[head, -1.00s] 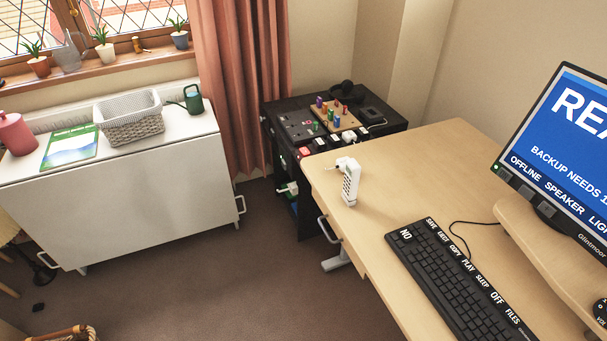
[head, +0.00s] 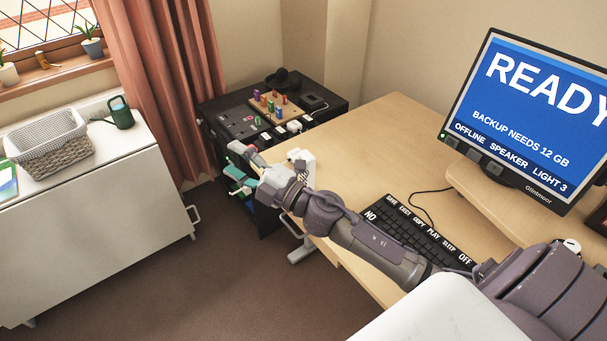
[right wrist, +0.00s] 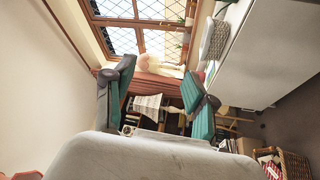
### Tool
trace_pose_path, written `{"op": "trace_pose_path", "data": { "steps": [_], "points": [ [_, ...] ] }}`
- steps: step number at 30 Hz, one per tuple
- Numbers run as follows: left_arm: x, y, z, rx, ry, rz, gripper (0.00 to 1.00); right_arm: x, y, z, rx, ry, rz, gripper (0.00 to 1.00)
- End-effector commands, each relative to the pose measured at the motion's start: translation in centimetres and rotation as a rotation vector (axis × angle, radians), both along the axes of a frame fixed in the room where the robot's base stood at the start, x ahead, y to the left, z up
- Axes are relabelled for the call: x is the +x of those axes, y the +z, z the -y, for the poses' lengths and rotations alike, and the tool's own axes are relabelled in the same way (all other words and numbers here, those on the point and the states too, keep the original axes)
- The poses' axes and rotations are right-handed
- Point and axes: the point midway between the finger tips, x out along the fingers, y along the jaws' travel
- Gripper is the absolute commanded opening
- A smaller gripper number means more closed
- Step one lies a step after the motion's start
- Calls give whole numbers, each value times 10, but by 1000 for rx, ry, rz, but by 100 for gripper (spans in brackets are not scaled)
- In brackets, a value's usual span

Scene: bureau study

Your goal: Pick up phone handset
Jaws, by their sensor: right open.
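The white phone handset (head: 302,157) stands on the wooden desk (head: 372,128) near its left edge in the head view. My right forearm and wrist pass in front of it and hide its lower part. My right gripper (head: 240,167) is open, past the desk's left edge and left of the handset. In the right wrist view its teal-padded fingers (right wrist: 158,72) are spread apart. A pale ribbed object (right wrist: 147,106) shows between them, beyond the gripper; I cannot tell what it is. My left gripper is not in view.
A black cabinet (head: 222,125) with a peg board stands behind the desk's left end. A keyboard (head: 405,222) and a monitor (head: 530,115) are on the right. A white cabinet with a basket (head: 52,140) stands at left. Carpet is clear between.

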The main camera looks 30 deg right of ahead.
Motion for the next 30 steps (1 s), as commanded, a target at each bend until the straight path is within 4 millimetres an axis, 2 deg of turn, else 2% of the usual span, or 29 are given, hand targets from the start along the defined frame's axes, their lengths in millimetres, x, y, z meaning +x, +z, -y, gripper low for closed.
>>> {"op": "trace_pose_path", "data": {
  "steps": [1, 3, 5, 7, 8, 11, 12, 15, 18, 21, 23, 30],
  "points": [
    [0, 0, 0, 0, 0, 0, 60, 1, 20, -16, -160, 118, 96, 56],
    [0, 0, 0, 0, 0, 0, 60, -4, 26, -34, -407, 285, 181, 56],
    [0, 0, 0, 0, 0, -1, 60, -7, 18, -37, -633, 411, 211, 56],
    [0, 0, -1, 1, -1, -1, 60, -8, 2, -21, -908, 532, 191, 56],
    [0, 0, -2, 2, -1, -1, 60, -7, -5, -8, -1023, 571, 163, 56],
    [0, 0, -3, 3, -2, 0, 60, -2, -22, 55, -1369, 649, 9, 56],
    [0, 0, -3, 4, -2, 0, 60, 0, -24, 84, -1482, 659, -69, 56],
    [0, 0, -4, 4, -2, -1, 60, -2, -18, 148, -1684, 652, -266, 56],
    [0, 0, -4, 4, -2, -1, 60, -7, -9, 191, -1790, 631, -412, 56],
    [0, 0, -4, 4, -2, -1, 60, -10, -6, 209, -1829, 619, -482, 56],
    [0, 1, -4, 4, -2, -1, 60, -9, -11, 211, -1834, 619, -493, 56],
    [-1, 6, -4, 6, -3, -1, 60, 8, -54, 208, -1831, 623, -492, 56]
  ]
}}
